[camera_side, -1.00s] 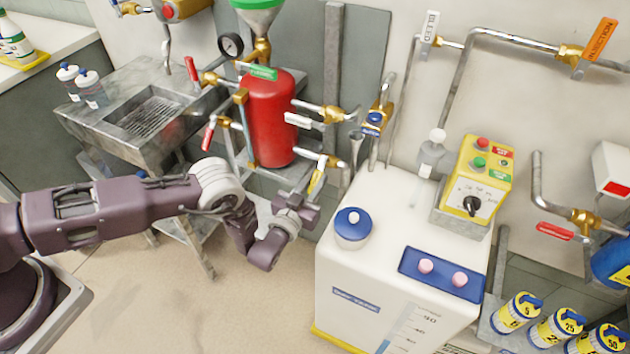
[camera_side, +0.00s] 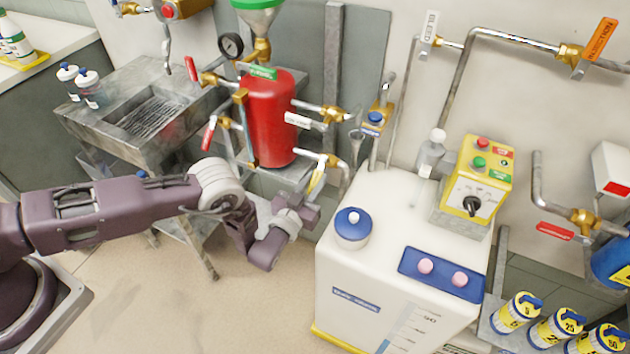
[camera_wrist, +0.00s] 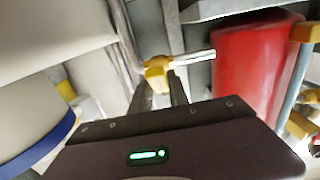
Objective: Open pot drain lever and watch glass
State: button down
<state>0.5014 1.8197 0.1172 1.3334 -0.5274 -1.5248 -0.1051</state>
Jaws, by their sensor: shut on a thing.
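The red pot (camera_side: 268,125) stands upright in its frame, with a green funnel (camera_side: 258,12) above it. At its lower right, a brass drain valve (camera_side: 330,160) sits on a pipe, with a yellow lever (camera_side: 318,181) hanging steeply down from it. My gripper (camera_side: 312,196) is at the lower end of this lever and shut on it. In the wrist view my two fingers (camera_wrist: 162,92) point up at the brass valve, close together, and hide most of the lever. The red pot (camera_wrist: 250,65) is right of them. A small clear cup-shaped glass (camera_side: 355,140) is right of the pot.
A white tank (camera_side: 385,235) with a blue cap (camera_side: 353,228) stands close right of my gripper. A white-handled valve (camera_side: 305,120) is above the drain valve. Left are two red levers (camera_side: 209,133) and a steel sink (camera_side: 110,120). The floor below my arm is clear.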

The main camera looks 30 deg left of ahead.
jog(key=shift+a+m, duration=0.1)
jog(key=shift+m, duration=0.2)
jog(key=w+a+r+m+g+h, duration=0.1)
jog(key=a+m+g+h, duration=0.1)
jog(key=m+h, duration=0.3)
jog(key=w+a+r+m+g+h, duration=0.1)
jog(key=a+m+g+h, duration=0.2)
jog(key=m, duration=0.8)
jog(key=shift+w+r+m+g+h, duration=0.3)
jog(key=shift+g+h, duration=0.6)
jog(key=shift+g, duration=0.3)
jog(key=shift+a, duration=0.1)
jog(key=c, duration=1.3)
grip_release()
jog(key=shift+o, duration=0.2)
